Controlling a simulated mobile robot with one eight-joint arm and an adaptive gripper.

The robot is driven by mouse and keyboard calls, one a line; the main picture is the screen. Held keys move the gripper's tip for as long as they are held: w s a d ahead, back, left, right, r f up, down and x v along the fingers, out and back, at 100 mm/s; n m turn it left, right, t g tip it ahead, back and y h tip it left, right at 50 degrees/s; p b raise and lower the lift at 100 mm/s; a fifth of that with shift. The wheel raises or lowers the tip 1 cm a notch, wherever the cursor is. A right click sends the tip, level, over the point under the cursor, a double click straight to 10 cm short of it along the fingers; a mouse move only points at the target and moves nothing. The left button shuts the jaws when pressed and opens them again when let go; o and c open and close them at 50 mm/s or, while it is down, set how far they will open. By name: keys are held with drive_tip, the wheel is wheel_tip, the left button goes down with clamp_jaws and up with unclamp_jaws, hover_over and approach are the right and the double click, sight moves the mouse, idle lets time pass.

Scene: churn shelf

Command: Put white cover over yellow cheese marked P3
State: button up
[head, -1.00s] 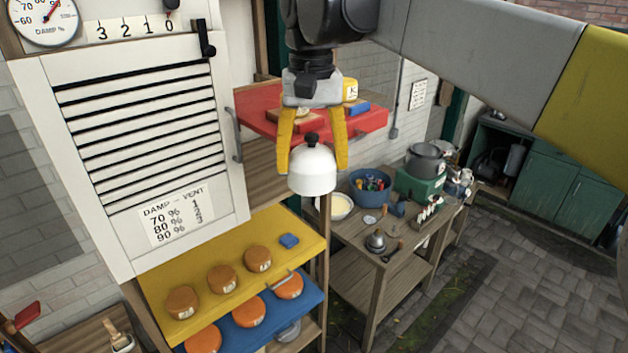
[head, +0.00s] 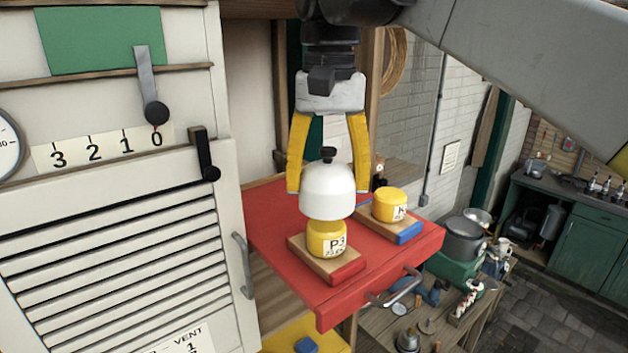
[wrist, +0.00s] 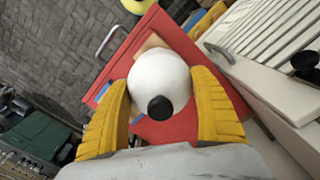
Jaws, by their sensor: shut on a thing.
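The white cover (head: 327,192) is a dome with a black knob. My gripper (head: 328,182) has its yellow fingers shut on the cover's sides, and the cover is upright. The yellow cheese marked P3 (head: 327,241) stands on a wooden board with a red end (head: 347,272) on the red shelf (head: 291,272). In the head view the cover overlaps the cheese's top, with the label side showing below the rim; I cannot tell whether they touch. In the wrist view the cover (wrist: 160,78) lies between the fingers (wrist: 165,110) and hides the cheese.
A second yellow cheese marked K (head: 389,204) stands on a blue-ended board (head: 408,234) close by on the right. A white louvred door (head: 120,255) with a handle is at left. The red shelf has a metal handle (head: 396,289) in front. A workbench with pots is lower right.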

sight(327, 224)
drive_tip(key=shift+s+f+b, duration=0.2)
drive_tip(key=shift+f+b, duration=0.35)
drive_tip(key=shift+f, duration=0.2)
drive_tip(key=shift+w+f+b, duration=0.2)
drive_tip(key=shift+f+b, duration=0.7)
drive_tip(key=shift+f, duration=0.3)
drive_tip(key=shift+f+b, duration=1.4)
drive_tip(key=shift+f, duration=0.25)
drive_tip(key=shift+f, duration=0.55)
drive_tip(key=o, duration=1.2)
drive_tip(key=shift+o, duration=0.2)
